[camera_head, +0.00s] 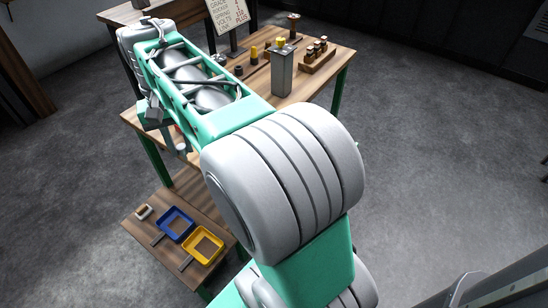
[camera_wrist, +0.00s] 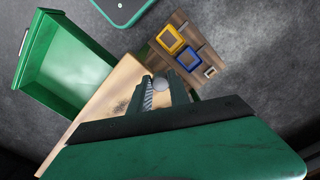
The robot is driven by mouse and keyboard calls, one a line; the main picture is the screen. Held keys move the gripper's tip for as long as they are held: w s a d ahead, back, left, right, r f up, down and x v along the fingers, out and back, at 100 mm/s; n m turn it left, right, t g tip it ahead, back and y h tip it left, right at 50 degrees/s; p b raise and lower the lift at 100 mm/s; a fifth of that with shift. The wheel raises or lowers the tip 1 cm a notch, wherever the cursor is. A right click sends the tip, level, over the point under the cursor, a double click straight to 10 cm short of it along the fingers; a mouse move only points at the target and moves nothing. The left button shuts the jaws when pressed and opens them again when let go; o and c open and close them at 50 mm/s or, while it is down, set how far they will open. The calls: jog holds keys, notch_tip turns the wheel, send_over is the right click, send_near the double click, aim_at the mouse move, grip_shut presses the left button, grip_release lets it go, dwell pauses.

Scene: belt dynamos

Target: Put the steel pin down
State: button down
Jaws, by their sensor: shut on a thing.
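My gripper (camera_wrist: 160,88) shows in the wrist view, with its two dark green fingers closed around a grey metal piece. A round, pale steel end (camera_wrist: 160,85) shows between the fingers, which I take to be the steel pin. A ridged grey part (camera_wrist: 148,96) lies beside it, close to the left finger. The rest of the pin is hidden by the gripper body. In the head view my arm covers the area near the gripper, and I cannot make out the pin there.
A low wooden shelf (camera_head: 147,238) holds a blue tray (camera_head: 163,232), a yellow tray (camera_head: 188,252) and a small brown-and-white item (camera_head: 143,212). The wooden bench (camera_head: 340,62) carries a grey post (camera_head: 282,75) and a rack (camera_head: 318,62). A green open bin (camera_wrist: 50,85) is left in the wrist view.

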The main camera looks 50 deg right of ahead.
jog(key=s+d+f+m+p, duration=0.1)
jog(key=s+d+f+m, duration=0.2)
jog(key=s+d+m, duration=0.7)
jog(key=s+d+f+m+p, duration=0.25)
jog(key=s+d+m, duration=0.45)
jog(key=s+m, duration=0.4)
jog(key=shift+n, duration=0.3)
jog(key=w+d+f+b, duration=0.1)
jog(key=w+d+f, duration=0.1)
jog(key=w+f, duration=0.1)
jog(key=w+d+f+b, duration=0.1)
jog(key=w+d+f, duration=0.2)
jog(key=w+d+f+b, duration=0.1)
jog(key=w+d+f, duration=0.1)
jog(key=w+f, duration=0.1)
jog(key=shift+w+d+f, duration=0.2)
jog(key=shift+d+f, duration=0.15)
jog(key=shift+f, duration=0.25)
jog(key=shift+w+d+f+b, duration=0.1)
jog(key=shift+f+b, duration=0.2)
jog(key=shift+f, duration=0.6)
jog(key=shift+w+d+f+b, duration=0.1)
jog(key=shift+f+b, duration=0.2)
jog(key=shift+f, duration=0.55)
jog(key=shift+f, duration=0.25)
jog(key=c, duration=1.2)
grip_release()
jog(key=shift+c, duration=0.2)
jog(key=shift+r, duration=0.1)
